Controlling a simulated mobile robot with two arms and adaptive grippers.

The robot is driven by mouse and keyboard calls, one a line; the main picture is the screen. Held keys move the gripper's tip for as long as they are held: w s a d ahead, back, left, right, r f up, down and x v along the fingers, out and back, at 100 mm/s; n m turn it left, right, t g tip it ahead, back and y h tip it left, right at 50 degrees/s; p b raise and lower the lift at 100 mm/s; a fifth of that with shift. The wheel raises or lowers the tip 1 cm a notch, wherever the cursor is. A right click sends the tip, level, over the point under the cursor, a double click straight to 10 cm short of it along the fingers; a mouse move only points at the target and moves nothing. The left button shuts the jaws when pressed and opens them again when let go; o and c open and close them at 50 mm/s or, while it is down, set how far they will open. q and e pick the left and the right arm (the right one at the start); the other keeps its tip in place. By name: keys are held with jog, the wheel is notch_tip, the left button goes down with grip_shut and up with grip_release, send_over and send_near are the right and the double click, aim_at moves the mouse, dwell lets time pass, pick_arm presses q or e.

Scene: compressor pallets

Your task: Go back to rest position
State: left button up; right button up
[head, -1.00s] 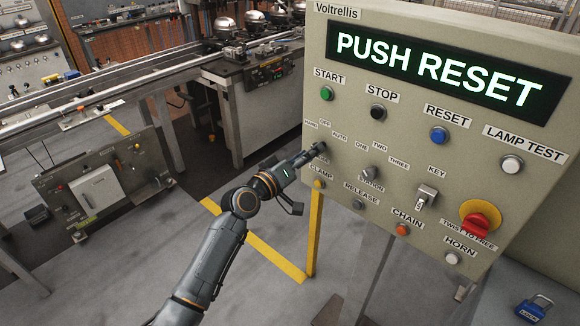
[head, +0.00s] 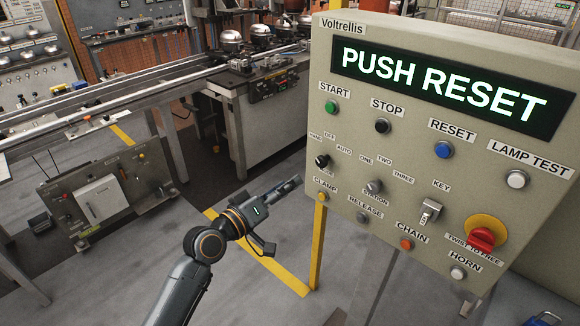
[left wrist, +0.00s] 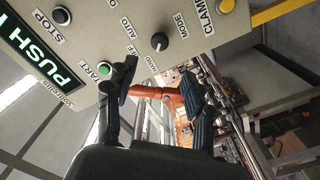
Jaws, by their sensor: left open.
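My left gripper (head: 285,187) is in front of the lower left edge of the control panel (head: 345,215), apart from it and holding nothing. In the left wrist view its two dark fingers (left wrist: 160,98) stand apart, with the panel beyond them. The black mode knob (head: 322,161) is up and to the right of the fingertips in the head view; it also shows in the left wrist view (left wrist: 159,41). The panel's display (head: 450,90) reads PUSH RESET. My right gripper is out of view.
A blue reset button (head: 442,150) and a red twist knob (head: 480,238) are on the panel. A yellow post (head: 318,245) stands below it. A conveyor line (head: 130,95) and a low grey unit (head: 100,195) are at left. Open floor lies around my left arm.

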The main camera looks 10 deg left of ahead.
pick_arm(q)
jog(key=shift+f, duration=0.1)
jog(key=s+a+f+n+g+y, duration=0.1)
jog(key=a+f+y, duration=0.15)
jog(key=f, duration=0.85)
jog(key=s+a+f+g+y, duration=0.1)
jog(key=a+f+g+y, duration=0.15)
jog(key=f, duration=0.95)
jog(key=s+a+f+g+y, duration=0.15)
jog(key=s+f, duration=0.25)
jog(key=f, duration=0.4)
jog(key=s+a+f+y, duration=0.1)
jog(key=s+a+f, duration=0.2)
jog(key=s+f, duration=0.35)
jog(key=s+a+f+m+g+y, duration=0.1)
jog(key=s+a+f+g, duration=0.1)
jog(key=s+f, duration=0.7)
jog(key=s+a+f+m+g+y, duration=0.1)
jog(key=s+a+f+m+g, duration=0.15)
jog(key=s+f, duration=0.65)
jog(key=s+a+f+m+g, duration=0.1)
jog(key=s+f+g, duration=0.1)
jog(key=s, duration=0.9)
jog(key=s+a+f+g+y, duration=0.1)
jog(key=s+f, duration=0.4)
jog(key=s, duration=0.7)
jog(key=shift+m+g, duration=0.35)
jog(key=shift+g, duration=0.2)
